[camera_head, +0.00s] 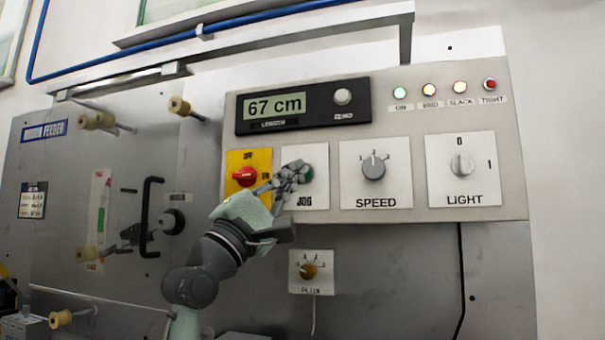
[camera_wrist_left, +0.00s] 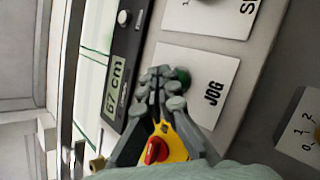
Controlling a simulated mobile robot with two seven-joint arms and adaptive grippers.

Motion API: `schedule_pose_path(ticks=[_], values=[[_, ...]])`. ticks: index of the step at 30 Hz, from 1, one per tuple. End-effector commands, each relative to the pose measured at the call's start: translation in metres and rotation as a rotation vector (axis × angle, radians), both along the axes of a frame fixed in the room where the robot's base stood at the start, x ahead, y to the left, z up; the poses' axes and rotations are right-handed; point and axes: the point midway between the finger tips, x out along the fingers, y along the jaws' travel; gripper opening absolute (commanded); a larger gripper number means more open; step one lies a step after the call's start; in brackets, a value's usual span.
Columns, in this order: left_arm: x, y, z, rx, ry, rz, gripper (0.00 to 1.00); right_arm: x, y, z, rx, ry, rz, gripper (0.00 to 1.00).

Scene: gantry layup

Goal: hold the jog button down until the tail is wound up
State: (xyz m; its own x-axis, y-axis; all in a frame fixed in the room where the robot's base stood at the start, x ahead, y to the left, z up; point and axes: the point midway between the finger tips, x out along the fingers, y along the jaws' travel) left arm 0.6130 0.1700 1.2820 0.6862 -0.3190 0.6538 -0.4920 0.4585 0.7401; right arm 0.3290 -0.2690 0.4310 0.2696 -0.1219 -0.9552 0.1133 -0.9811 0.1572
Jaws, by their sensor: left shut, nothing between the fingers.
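The green jog button (camera_head: 307,173) is on a white plate marked JOG (camera_head: 318,198) on the control panel. My left gripper (camera_head: 298,170) is shut and empty, its fingertips at the button and partly covering it. In the left wrist view the closed fingertips (camera_wrist_left: 163,82) overlap the green button (camera_wrist_left: 183,77); I cannot tell how far it is pressed. The length display (camera_head: 276,106) reads 67 cm. The tail cannot be made out for certain. My right gripper is not in view.
A red rotary switch (camera_head: 244,176) on a yellow plate is just left of the jog plate. The speed knob (camera_head: 374,167) and light switch (camera_head: 462,164) are to the right. A smaller knob (camera_head: 309,271) is below. A black handle (camera_head: 149,217) projects at the left.

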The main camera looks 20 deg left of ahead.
Motion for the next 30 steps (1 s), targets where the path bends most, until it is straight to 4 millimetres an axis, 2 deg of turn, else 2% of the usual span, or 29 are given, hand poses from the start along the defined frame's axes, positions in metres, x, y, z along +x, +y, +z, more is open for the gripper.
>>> schedule_pose_path(ticks=[30], values=[[0.0089,-0.0004,0.0,0.0,0.0,0.0,0.0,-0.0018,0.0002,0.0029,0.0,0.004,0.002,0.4]])
